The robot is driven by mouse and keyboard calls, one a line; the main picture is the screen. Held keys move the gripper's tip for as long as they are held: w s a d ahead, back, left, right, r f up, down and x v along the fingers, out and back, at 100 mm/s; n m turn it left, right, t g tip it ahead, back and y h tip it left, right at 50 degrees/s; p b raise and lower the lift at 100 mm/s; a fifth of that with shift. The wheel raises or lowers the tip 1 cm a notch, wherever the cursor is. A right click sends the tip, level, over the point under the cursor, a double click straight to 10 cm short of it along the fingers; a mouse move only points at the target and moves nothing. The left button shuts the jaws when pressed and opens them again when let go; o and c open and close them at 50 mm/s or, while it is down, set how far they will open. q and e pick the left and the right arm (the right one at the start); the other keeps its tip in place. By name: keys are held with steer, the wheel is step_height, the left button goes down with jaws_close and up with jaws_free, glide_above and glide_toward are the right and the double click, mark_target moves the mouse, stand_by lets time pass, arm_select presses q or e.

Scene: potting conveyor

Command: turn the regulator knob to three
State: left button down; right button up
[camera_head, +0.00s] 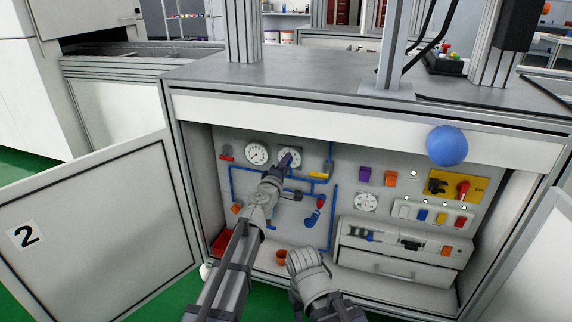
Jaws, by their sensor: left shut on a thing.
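The open cabinet holds a grey panel with two round white gauges, a left gauge (257,153) and a right gauge (291,154). My left gripper (287,163) reaches into the cabinet and is shut in front of the right gauge, at the blue and yellow piping. It is shut on the regulator knob, which is mostly hidden behind the fingers. I cannot read the knob's setting. A white round dial (365,203) sits farther right on the panel. My right arm ends low in front of the cabinet opening; its fingers cannot be made out.
The left cabinet door (90,225), marked 2, stands open. A blue ball (447,146) shows in front of the cabinet's upper edge. A yellow plate (455,188) with black and red switches is at the right. A drawer unit (395,262) is below.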

arm_select(q)
steer(key=shift+m, duration=0.5)
steer(key=c, duration=0.6)
jaws_free()
steer(key=v, duration=0.7)
steer(key=shift+s, duration=0.35)
